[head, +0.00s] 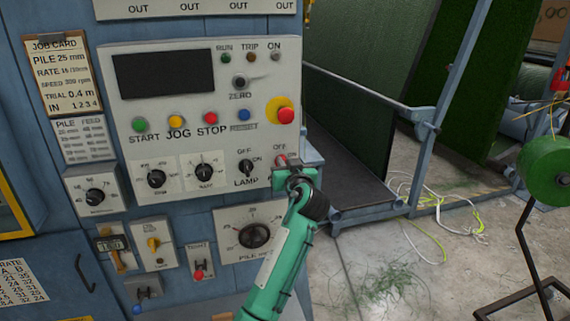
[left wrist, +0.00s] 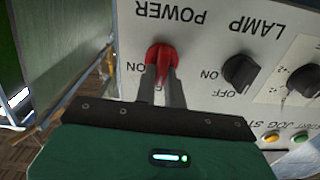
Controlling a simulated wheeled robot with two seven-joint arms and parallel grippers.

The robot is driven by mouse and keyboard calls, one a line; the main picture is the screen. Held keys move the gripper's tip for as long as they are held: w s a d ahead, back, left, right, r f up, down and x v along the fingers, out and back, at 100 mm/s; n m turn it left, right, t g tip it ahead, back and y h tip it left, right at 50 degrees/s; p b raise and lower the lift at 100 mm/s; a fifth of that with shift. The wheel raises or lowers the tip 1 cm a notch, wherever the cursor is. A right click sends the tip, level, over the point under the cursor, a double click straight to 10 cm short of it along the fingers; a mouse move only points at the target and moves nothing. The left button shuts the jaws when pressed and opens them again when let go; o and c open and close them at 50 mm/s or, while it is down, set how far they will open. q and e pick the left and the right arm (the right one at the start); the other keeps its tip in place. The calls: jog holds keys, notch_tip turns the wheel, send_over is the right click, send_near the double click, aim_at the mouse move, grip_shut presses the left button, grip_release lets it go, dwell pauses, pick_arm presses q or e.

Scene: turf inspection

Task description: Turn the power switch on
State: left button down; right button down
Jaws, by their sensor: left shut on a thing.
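The power switch is a red rotary knob (left wrist: 162,55) on the light grey control panel. It shows upside down in the left wrist view, by the word POWER, with ON beside it. In the head view the red knob (head: 281,160) is partly covered at the panel's lower right corner, under an OFF label. My left gripper (left wrist: 161,83) has its two fingers on either side of the knob's grip and is shut on it. In the head view the same gripper (head: 291,171) reaches the panel from below. The fingers hide part of the knob's labels, so its exact setting is unclear. My right gripper is out of view.
The black LAMP knob (head: 246,169) sits close left of the power switch. A red emergency button on yellow (head: 280,110) is above it. START, JOG and STOP buttons are further left. A green reel (head: 549,170) stands at the far right.

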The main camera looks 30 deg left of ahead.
pick_arm(q)
jog(key=shift+w+d+f+m+p, duration=0.2)
jog(key=shift+m+p, duration=1.15)
jog(key=shift+m, duration=1.5)
jog(key=shift+w+d+f+m+p, duration=0.15)
jog(key=shift+m+p, duration=1.2)
jog(key=shift+m, duration=1.55)
jog(key=shift+w+d+f+m+p, duration=0.1)
jog(key=shift+f+m+p, duration=0.15)
jog(key=shift+m+p, duration=1.85)
jog(key=shift+m+b, duration=0.7)
jog(key=shift+m, duration=0.25)
jog(key=shift+f, duration=0.1)
jog(key=c, duration=1.5)
grip_release()
jog(key=shift+s, duration=0.1)
